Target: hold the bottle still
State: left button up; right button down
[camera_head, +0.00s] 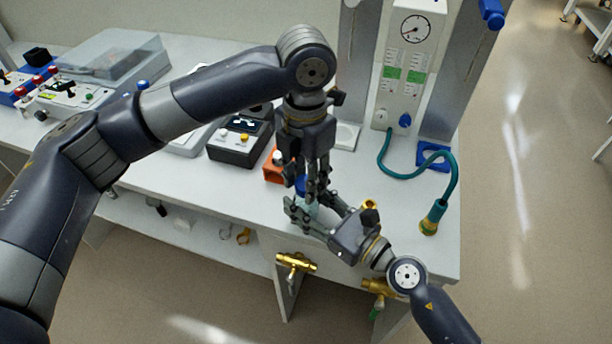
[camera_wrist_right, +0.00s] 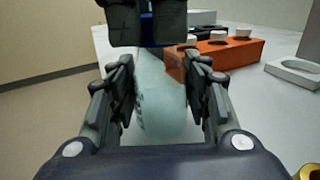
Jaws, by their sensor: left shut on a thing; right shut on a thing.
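The bottle (camera_wrist_right: 160,105) is pale blue-green and translucent, with a dark blue part at its top. It stands about upright between the fingers of my right gripper (camera_wrist_right: 160,95), which is shut on its body. In the head view the bottle (camera_head: 311,209) shows only in part, near the front edge of the bench. My right gripper (camera_head: 308,213) reaches it from the lower right. My left gripper (camera_head: 309,190) points down from above and is shut on the blue cap (camera_head: 300,185) at the bottle's top. The left fingers hide much of the cap.
An orange rack (camera_head: 272,167) with white-topped items is just behind the bottle. A black-and-white device (camera_head: 238,139) stands left of it. A gauge panel (camera_head: 408,60) with a teal hose (camera_head: 447,180) is at right. Brass valves (camera_head: 296,262) sit below the bench edge.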

pick_arm(q)
jog(key=m, duration=0.2)
jog(key=shift+m, duration=0.3)
jog(key=o, duration=0.7)
jog(key=shift+r, duration=0.1)
jog(key=shift+r, duration=2.15)
jog(key=shift+c, duration=0.5)
